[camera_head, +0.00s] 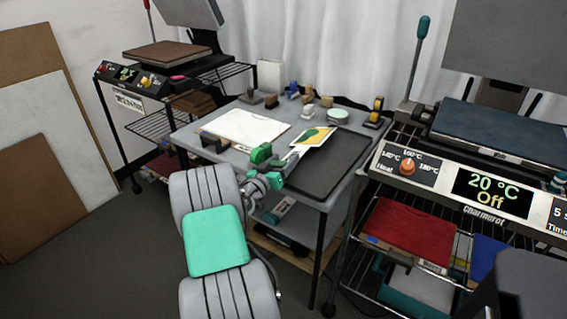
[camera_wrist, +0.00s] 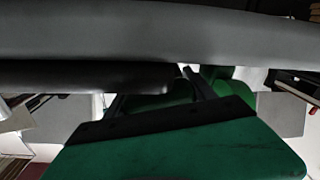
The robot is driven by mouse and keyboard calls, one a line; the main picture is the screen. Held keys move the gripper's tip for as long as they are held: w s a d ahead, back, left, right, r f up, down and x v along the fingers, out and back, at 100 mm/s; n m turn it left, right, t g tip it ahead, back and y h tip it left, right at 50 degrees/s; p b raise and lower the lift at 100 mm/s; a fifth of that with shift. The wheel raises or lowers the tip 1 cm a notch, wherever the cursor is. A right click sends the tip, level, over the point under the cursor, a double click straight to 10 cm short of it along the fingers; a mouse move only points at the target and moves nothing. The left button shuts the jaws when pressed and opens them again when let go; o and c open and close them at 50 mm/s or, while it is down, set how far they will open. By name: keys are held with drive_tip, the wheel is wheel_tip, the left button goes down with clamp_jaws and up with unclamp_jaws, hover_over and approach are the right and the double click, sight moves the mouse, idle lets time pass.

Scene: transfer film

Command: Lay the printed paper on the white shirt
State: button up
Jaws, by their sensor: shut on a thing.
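The printed paper (camera_head: 317,134) is a small white sheet with a yellow and green print. It is over the grey work table, at the far end of my gripper (camera_head: 294,155). My gripper is shut on the paper's near edge. The white shirt (camera_head: 240,127) lies flat on the table, to the left of the paper. I cannot tell how high the paper is above the table. In the wrist view, my gripper (camera_wrist: 195,82) shows as dark fingers and a green body, and the paper cannot be made out there.
A dark mat (camera_head: 325,165) covers the table's right part. Small bottles, tape and a round dish (camera_head: 337,115) stand along the back. A heat press on a rack (camera_head: 430,190) stands right, with another press (camera_head: 160,75) at the back left.

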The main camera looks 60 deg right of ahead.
drive_tip(key=shift+f, duration=0.15)
drive_tip(key=o, duration=1.4)
drive_tip(key=shift+r+p, duration=0.2)
drive_tip(key=shift+p, duration=0.1)
